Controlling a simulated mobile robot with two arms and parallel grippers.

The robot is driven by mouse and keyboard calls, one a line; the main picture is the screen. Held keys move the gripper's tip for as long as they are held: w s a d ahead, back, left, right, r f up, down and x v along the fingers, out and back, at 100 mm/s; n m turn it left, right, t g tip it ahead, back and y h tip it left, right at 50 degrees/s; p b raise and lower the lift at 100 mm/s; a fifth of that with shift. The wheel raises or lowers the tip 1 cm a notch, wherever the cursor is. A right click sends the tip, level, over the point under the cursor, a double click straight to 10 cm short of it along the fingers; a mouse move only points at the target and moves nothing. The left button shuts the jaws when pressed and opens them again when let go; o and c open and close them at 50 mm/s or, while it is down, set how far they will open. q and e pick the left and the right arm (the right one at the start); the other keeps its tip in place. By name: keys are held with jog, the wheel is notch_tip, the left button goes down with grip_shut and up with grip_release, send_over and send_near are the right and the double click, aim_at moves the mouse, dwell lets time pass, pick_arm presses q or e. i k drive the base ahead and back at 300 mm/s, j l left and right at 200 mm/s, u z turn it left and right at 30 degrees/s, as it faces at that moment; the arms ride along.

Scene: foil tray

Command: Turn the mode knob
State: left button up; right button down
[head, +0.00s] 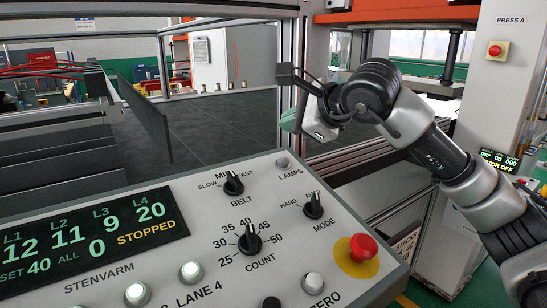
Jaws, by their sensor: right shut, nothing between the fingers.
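The mode knob (313,207) is a black pointer knob on the grey sloped control panel (215,208). It stands above the MODE label, between HAND on its left and a partly covered label at its upper right. Its pointer appears to point up toward that upper-right label. My right gripper (290,119) is in the air above and behind the panel, up from the knob and clear of it. It is shut and empty, with pale green at its tip. My left gripper is not in view.
A red mushroom button (363,246) on a yellow disc is right below the mode knob. The count knob (250,240) and belt knob (233,184) are to its left. The display (90,240) reads STOPPED. A metal frame post (300,70) stands behind my right gripper.

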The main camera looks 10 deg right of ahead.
aim_at(313, 210)
jog(key=k+l, duration=0.35)
jog(key=l, duration=0.15)
jog(key=k+l, duration=0.4)
jog(key=l, duration=0.1)
